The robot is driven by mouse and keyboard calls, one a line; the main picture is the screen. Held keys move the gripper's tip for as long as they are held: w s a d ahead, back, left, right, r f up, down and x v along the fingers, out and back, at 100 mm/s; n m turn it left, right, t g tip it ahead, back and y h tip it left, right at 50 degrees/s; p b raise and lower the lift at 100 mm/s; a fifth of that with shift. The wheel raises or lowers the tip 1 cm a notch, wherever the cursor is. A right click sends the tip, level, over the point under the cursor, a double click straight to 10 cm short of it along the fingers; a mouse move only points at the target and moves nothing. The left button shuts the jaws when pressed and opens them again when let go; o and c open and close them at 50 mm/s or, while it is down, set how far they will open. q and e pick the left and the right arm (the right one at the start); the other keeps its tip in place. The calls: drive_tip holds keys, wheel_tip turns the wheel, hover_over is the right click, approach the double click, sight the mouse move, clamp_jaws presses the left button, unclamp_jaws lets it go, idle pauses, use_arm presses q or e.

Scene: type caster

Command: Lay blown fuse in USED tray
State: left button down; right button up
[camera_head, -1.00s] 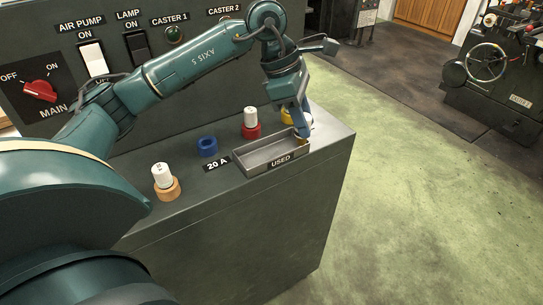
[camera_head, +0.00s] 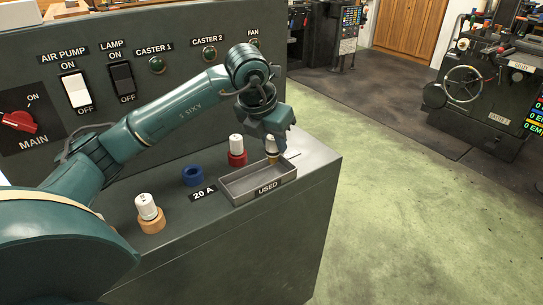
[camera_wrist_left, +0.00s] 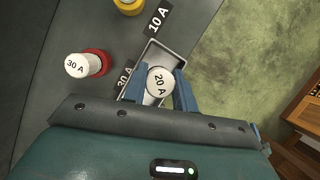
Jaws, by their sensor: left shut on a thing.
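My left gripper (camera_head: 273,143) points down by the far rim of the grey metal USED tray (camera_head: 262,184). It is shut on a white fuse marked 20 A (camera_wrist_left: 158,82), which sits between the blue fingers in the left wrist view. The fuse's brass-coloured lower end (camera_head: 272,156) shows below the fingers in the head view. In the left wrist view the fuse covers part of the tray (camera_wrist_left: 152,55); I cannot tell its exact height above it. My right gripper is out of view.
A blue holder (camera_head: 192,176) stands empty. White fuses stand in a red holder (camera_head: 237,158) and an orange holder (camera_head: 152,224) on the cabinet top. A yellow holder (camera_wrist_left: 129,6) shows in the left wrist view. A switch panel (camera_head: 185,55) rises behind.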

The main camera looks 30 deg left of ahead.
sight(273, 154)
use_arm(q)
drive_tip(key=shift+f, duration=1.9)
drive_tip(key=c, duration=1.1)
unclamp_jaws()
drive_tip(key=shift+f, duration=0.1)
drive_tip(key=v, duration=1.2)
